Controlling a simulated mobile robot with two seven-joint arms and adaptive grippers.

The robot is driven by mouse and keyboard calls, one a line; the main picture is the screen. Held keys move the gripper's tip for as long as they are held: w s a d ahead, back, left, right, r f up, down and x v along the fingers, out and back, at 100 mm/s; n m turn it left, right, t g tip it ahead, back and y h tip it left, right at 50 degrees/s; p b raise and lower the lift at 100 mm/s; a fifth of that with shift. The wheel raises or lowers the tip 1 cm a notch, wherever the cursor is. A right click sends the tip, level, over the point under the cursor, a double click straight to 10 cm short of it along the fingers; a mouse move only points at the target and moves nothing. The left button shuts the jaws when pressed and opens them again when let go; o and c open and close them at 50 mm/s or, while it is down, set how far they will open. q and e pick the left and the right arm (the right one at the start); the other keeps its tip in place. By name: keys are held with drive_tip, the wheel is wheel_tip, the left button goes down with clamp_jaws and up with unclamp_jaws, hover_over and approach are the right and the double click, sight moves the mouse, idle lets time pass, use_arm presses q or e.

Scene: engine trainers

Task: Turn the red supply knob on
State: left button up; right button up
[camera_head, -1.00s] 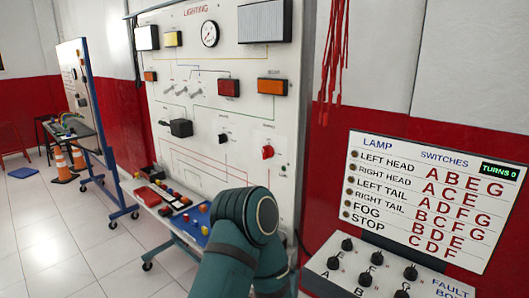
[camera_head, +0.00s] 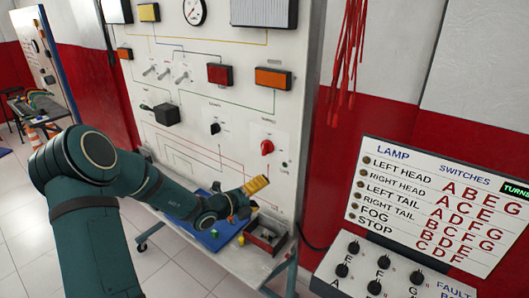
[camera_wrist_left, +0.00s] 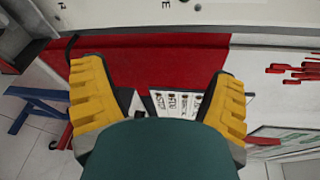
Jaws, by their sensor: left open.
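The red supply knob (camera_head: 267,147) is on the white lighting board (camera_head: 200,128), right of a black knob (camera_head: 215,128). My left arm reaches in from the left. My left gripper (camera_head: 257,185) has yellow fingers and is a little below the red knob, apart from it in the picture. In the left wrist view the left gripper (camera_wrist_left: 158,82) is open, with its fingers wide apart and nothing between them. The red knob does not show in that view. My right gripper is not in view.
Below the board a bench shelf (camera_head: 247,268) holds a blue mat (camera_head: 215,232) and a small open tray (camera_head: 266,236). A fault box (camera_head: 385,278) with several black knobs and a lamp chart (camera_head: 440,205) stand at the right. Red cables (camera_head: 348,50) hang on the wall.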

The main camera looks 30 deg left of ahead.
sight(263, 150)
use_arm(q)
drive_tip(key=a+r+n+t+y, duration=0.35)
drive_tip(key=a+r+n, duration=0.25)
drive_tip(key=a, duration=0.2)
drive_tip(key=shift+g+y, duration=0.25)
drive_tip(key=shift+g, duration=0.1)
drive_tip(key=w, duration=0.4)
drive_tip(key=w+d, duration=0.1)
drive_tip(key=w, duration=0.9)
drive_tip(key=shift+w+d+r, duration=0.1)
drive_tip(key=shift+d+r, duration=0.05)
drive_tip(key=shift+r, duration=0.05)
drive_tip(key=c, duration=1.2)
